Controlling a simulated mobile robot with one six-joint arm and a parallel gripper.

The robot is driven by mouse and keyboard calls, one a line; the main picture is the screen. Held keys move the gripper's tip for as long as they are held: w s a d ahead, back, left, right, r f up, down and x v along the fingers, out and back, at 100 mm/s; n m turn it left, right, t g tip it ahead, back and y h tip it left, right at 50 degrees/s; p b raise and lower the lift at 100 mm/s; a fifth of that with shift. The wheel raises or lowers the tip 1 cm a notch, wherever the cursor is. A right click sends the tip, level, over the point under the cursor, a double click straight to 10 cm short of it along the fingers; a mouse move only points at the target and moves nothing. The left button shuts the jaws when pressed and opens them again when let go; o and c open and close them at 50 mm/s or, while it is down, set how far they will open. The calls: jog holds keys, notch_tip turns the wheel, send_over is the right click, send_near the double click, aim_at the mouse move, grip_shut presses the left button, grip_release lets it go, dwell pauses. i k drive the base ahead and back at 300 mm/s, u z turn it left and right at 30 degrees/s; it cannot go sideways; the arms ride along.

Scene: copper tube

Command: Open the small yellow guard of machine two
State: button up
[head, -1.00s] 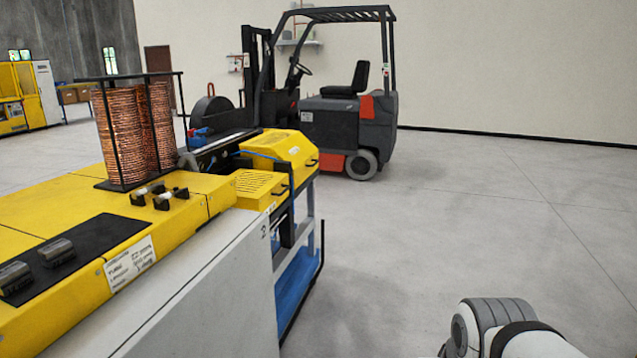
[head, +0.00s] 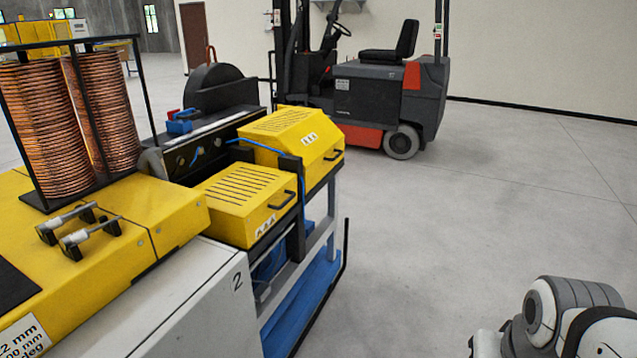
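Machine two (head: 195,300) fills the left of the head view, with a "2" on its grey side panel. Two slotted yellow guards sit at its far end, both down. The nearer, smaller guard (head: 240,200) has a black handle (head: 283,200) on its right side. The larger yellow guard (head: 300,138) stands just behind it, also with a black handle (head: 334,155). Part of my white and grey arm shows at the lower right, well apart from the guards. My gripper is out of view.
Copper coils (head: 70,125) stand in a black frame on the machine. A blue tray (head: 300,310) and a thin black post (head: 335,285) edge the machine's right side. A forklift (head: 365,95) stands behind. The grey floor (head: 480,220) to the right is clear.

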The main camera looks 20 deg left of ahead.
aim_at(245, 201)
jog(key=u, duration=0.7)
jog(key=i, duration=1.25)
jog(key=u, duration=0.85)
jog(key=k, duration=0.8)
jog(key=u, duration=0.15)
jog(key=i, duration=0.9)
jog(key=z, duration=0.1)
